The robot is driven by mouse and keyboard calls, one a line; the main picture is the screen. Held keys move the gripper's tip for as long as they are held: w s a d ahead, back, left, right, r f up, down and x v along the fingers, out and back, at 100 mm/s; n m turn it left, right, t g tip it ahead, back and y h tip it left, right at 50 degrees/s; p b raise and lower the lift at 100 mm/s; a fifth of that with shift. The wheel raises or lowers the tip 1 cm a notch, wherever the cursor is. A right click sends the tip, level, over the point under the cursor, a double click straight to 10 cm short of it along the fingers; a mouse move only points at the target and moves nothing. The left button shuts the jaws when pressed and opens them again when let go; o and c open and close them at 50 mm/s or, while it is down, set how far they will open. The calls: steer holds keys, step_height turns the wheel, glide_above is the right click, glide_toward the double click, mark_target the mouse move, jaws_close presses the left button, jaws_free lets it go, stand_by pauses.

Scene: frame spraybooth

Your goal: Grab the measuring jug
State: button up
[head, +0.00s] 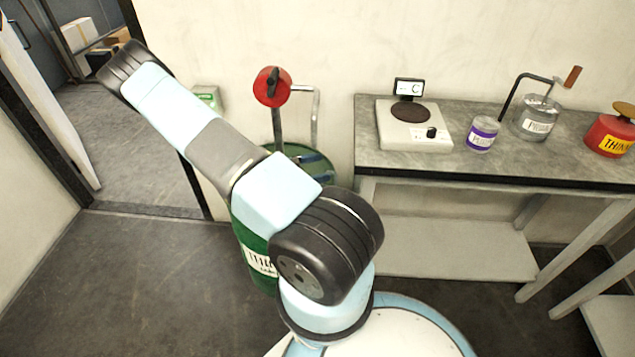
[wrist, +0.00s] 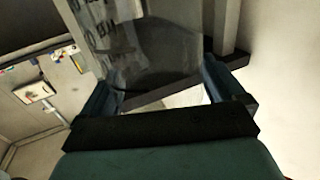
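A grey, see-through vessel with dark markings on its side, which looks like the measuring jug (wrist: 165,48), fills the upper middle of the wrist view. It appears tilted in that view. My gripper (wrist: 165,88) has its two blue-grey fingers wide apart, one at each side of the vessel's near part. I cannot tell whether the fingers touch it. In the head view my arm reaches to the upper left toward the doorway; the fingers and the jug are hidden there.
A green drum (head: 250,235) with a red-handled pump (head: 272,87) stands behind my arm. The left floor is clear.

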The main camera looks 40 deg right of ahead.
steer(key=c, duration=1.2)
